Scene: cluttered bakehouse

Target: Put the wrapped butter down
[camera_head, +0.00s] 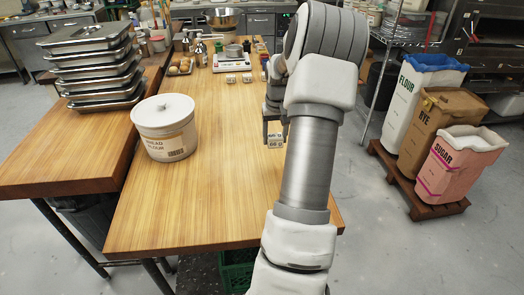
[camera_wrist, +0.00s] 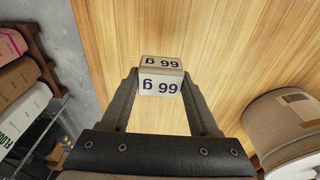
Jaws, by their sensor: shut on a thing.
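The wrapped butter is a small pale block with dark printed figures. In the wrist view the wrapped butter (camera_wrist: 161,65) sits between the tips of my gripper (camera_wrist: 161,84), which is shut on it. In the head view the butter (camera_head: 275,141) shows below my gripper (camera_head: 274,121), over the right side of the wooden table (camera_head: 215,190). My arm hides part of the gripper there. I cannot tell whether the butter touches the table top.
A lidded flour tub (camera_head: 165,135) stands on the table's left. Stacked metal trays (camera_head: 95,65) are on the left-hand bench. A scale (camera_head: 233,61) and small blocks (camera_head: 231,78) stand farther back. Sacks (camera_head: 425,105) stand on a pallet at right. The table's middle is bare.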

